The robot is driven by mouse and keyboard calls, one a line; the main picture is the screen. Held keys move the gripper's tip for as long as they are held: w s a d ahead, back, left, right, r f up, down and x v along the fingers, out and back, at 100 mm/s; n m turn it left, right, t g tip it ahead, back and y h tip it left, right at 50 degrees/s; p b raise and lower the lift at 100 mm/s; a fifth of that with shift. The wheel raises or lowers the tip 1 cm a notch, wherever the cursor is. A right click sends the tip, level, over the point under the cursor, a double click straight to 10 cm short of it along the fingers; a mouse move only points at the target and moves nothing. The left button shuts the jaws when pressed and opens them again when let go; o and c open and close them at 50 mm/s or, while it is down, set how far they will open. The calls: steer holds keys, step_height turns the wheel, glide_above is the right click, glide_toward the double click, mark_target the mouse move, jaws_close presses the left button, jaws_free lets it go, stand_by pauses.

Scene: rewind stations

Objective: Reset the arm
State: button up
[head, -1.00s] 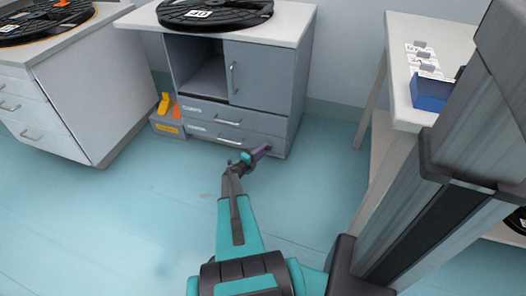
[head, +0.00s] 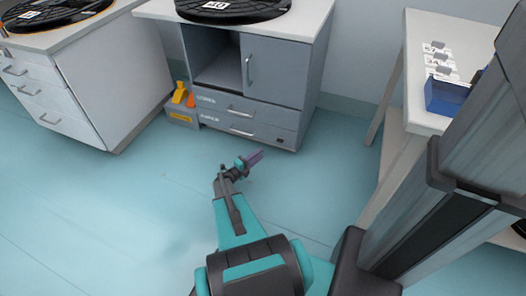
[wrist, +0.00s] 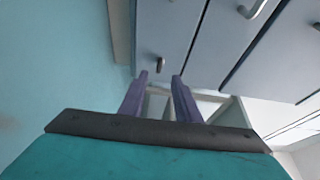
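My gripper (head: 255,157) is at the end of my teal and grey arm, in front of the grey cabinet (head: 275,72) in the head view. In the wrist view its two purple fingers (wrist: 159,92) stand apart with nothing between them. The gap shows cabinet front and pale surfaces behind. My gripper appears apart from the cabinet, above the floor.
The cabinet has an open compartment, a closed door and drawers, with a black reel (head: 232,10) on top. A grey and yellow box (head: 183,118) stands at its left. A white table (head: 416,80) with a blue bin (head: 446,97) is at right. The teal floor (head: 110,210) is clear at left.

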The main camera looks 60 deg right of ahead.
steer(key=shift+w+a, duration=0.15)
steer(key=shift+a, duration=0.25)
